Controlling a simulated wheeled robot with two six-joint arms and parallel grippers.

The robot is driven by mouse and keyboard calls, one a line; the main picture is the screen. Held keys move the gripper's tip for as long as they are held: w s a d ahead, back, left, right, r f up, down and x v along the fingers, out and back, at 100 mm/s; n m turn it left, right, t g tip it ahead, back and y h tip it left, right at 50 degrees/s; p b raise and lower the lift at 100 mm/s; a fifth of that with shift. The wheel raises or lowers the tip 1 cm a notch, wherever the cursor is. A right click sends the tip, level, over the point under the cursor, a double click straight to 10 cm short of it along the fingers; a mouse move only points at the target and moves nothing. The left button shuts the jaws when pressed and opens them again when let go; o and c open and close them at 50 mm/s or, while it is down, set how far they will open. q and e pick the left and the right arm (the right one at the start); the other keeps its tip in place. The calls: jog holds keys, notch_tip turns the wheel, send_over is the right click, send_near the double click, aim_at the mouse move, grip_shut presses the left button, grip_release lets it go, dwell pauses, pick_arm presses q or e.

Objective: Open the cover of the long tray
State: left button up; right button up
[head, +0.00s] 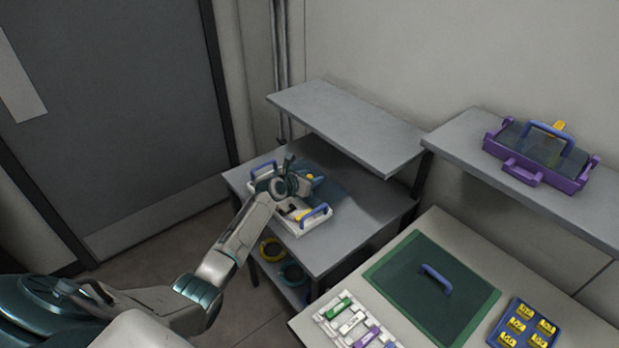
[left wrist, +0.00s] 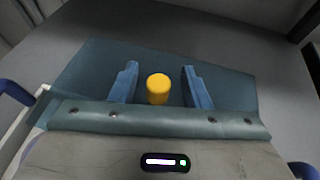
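A white tray (head: 318,224) with blue handles stands on the grey table at the centre of the head view. Its inside partly shows, with something yellow in it. A see-through teal cover (head: 328,184) reaches out flat past the tray's far side; the left wrist view shows it as a wide sheet (left wrist: 225,90). A yellow knob (left wrist: 158,88) stands up from the cover. My left gripper (head: 296,177) is over the tray, its blue fingers apart on either side of the knob, with gaps between. The gripper hides part of the tray. My right gripper is not in view.
A grey shelf (head: 345,124) rises behind the table. A purple tray (head: 524,176) with a dark cover sits on the right shelf. Cable coils lie below the table.

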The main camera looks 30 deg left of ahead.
pick_arm(q)
jog(key=shift+s+a+r, duration=0.1)
jog(key=shift+s+r, duration=0.1)
jog(key=shift+s, duration=0.3)
jog(key=p+v, duration=0.1)
jog(key=v, duration=0.8)
jog(key=shift+s+r, duration=0.15)
jog(key=shift+s, duration=0.2)
